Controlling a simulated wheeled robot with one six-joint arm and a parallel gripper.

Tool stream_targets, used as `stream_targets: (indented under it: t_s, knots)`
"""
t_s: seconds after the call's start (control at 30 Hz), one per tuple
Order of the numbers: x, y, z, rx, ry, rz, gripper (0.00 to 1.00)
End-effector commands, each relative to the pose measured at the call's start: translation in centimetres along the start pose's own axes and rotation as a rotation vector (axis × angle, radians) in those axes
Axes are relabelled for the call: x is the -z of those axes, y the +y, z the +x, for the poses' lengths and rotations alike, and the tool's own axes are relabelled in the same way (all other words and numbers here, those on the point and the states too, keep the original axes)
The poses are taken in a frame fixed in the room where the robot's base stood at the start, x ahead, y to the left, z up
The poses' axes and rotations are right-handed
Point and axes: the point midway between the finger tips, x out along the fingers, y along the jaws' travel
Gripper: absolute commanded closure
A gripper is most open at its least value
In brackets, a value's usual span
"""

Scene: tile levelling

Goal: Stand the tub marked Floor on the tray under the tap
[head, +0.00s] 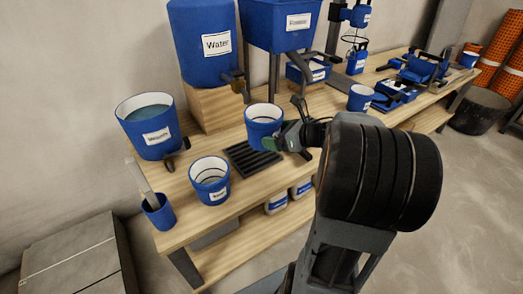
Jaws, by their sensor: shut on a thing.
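A blue tub with a white inside (263,111) is at the back end of the black slatted tray (243,160). My gripper (269,144) is shut on this tub from its right side; the fingers partly cover its front. The tub looks upright, but I cannot tell whether its base rests on the tray or hangs just above it. Its label is too small to read surely. A second blue tub (211,192) stands on the bench left of the tray, its label also unclear. The tap (237,77) is on the Water tank (203,45), behind and left of the held tub.
A water-filled blue bucket (150,143) and a blue cup with a tool (158,217) stand on the left of the wooden bench (190,220). A blue hopper (282,25) rises behind. Another blue tub (361,97) and tools lie right. Bare bench shows around the tray.

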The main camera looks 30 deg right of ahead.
Motion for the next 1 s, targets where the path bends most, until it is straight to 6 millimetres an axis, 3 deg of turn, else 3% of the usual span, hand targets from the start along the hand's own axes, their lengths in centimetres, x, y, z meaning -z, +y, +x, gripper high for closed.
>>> stream_targets:
  t_s: [0.1, 0.3, 0.67, 1.0]
  knots:
    - [1.1, -0.6, 3.2, -0.005, 0.000, 0.003, 0.34]
    - [2.6, -1.4, 6.1, 0.001, -0.001, 0.001, 0.34]
    - [3.5, -1.9, 7.8, 0.003, -0.001, 0.001, 0.34]
    - [6.7, -2.0, 9.5, 0.005, -0.001, 0.001, 0.34]
